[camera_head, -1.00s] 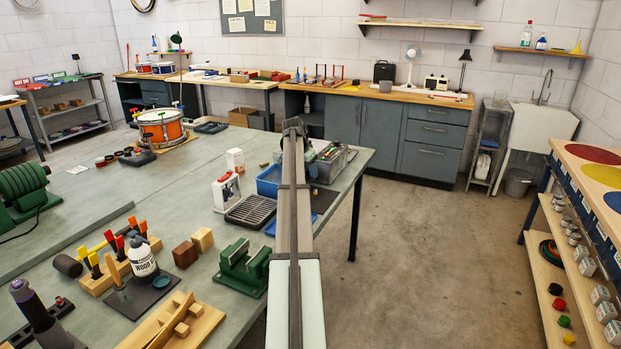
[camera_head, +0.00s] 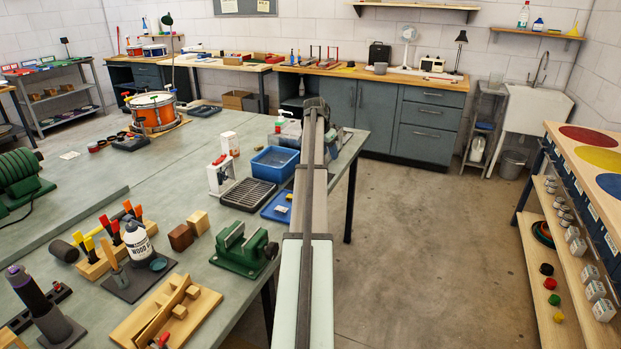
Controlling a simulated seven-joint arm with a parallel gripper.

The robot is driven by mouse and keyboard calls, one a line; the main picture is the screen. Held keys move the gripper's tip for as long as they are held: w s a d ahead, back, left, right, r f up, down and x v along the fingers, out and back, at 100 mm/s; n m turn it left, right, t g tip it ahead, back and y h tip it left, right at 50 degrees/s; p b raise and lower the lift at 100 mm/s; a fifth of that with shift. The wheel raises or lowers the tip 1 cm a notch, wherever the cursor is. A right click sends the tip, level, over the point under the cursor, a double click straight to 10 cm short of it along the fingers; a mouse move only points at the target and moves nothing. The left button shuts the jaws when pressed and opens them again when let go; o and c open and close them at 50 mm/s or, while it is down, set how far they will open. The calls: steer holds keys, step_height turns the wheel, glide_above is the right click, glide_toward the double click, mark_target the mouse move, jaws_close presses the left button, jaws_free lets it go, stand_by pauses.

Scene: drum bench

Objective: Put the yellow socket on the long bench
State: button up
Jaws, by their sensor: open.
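I cannot make out for sure which thing is the yellow socket. A small round yellow piece (camera_head: 558,317) lies on the low wooden shelf at the right, in a row with a green, a red and a black one. A tiny yellowish piece (camera_head: 290,197) also shows near the blue mat left of my arm. A long grey-green bench (camera_head: 140,200) fills the left and middle. My arm reaches away over its right edge. My gripper (camera_head: 314,104) is at the dark far end, above the bench's far right corner, open; its fingers are small and partly hidden, with nothing seen in them.
A green vise (camera_head: 243,250), a wooden jig (camera_head: 166,310), a glue bottle (camera_head: 138,243) and a blue bin (camera_head: 275,162) crowd the bench's right side. A wood-topped cabinet bench (camera_head: 370,72) stands along the back wall. The floor (camera_head: 430,240) right of my arm is clear.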

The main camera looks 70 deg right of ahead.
steer(key=w+f+n+t+y, duration=0.1)
steer(key=w+f+n+t, duration=0.1)
steer(key=n, duration=0.4)
steer(key=w+f+n+t+y, duration=0.1)
steer(key=w+f+n+t, duration=0.1)
steer(key=n, duration=0.4)
steer(key=w+f+n+t+y, duration=0.1)
steer(key=w+f+n, duration=0.1)
steer(key=n, duration=0.5)
steer(key=shift+w+d+f+t, duration=0.25)
steer(key=shift+f+t, duration=0.15)
steer(key=shift+f, duration=0.1)
steer(key=shift+s+a+x, duration=0.15)
steer(key=shift+x, duration=1.15)
steer(key=shift+s+a+x, duration=0.1)
steer(key=shift+s+x, duration=0.1)
steer(key=shift+x, duration=1.15)
steer(key=shift+f, duration=0.15)
steer(key=shift+c, duration=0.4)
jaws_close()
